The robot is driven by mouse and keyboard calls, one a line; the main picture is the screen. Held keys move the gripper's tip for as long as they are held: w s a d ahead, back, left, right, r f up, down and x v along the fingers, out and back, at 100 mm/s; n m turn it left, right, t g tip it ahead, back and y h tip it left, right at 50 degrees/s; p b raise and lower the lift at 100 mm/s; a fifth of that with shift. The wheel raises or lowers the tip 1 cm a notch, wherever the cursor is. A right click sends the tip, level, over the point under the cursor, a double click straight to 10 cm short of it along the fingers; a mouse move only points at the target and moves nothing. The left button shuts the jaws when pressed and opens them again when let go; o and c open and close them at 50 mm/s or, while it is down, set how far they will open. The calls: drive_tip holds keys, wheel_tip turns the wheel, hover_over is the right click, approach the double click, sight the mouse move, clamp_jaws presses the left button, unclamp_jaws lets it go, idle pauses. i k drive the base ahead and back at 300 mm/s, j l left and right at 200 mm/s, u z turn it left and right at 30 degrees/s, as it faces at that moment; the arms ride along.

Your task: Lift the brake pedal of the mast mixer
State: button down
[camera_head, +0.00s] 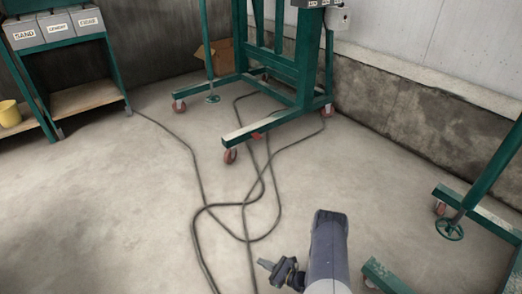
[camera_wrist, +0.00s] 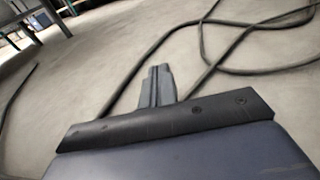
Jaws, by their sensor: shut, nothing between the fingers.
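A green wheeled frame (camera_head: 303,70) stands at the back middle on red castors; it looks like the mast mixer, though its top is cut off. A small red piece (camera_head: 257,136) sits on its front foot bar, and may be the brake pedal; it is too small to be sure. My gripper (camera_head: 264,265) is at the bottom middle, well in front of the frame and apart from it. In the wrist view its fingers (camera_wrist: 158,72) are shut together with nothing between them. The wrist view shows neither the frame nor the red piece.
Dark hoses (camera_head: 200,185) lie looped on the floor between my gripper and the frame. A second green frame (camera_head: 480,215) with a handwheel stands at the right. A shelf with labelled bins (camera_head: 60,55) and a yellow bucket (camera_head: 9,113) are at the left. The left floor is clear.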

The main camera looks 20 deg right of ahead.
sight(256, 135)
drive_tip(key=i+l+z, duration=0.2)
drive_tip(key=i, duration=0.6)
drive_tip(key=i+j+z, duration=0.2)
drive_tip(key=i, duration=0.6)
drive_tip(key=i+z, duration=0.2)
drive_tip(key=i, duration=0.6)
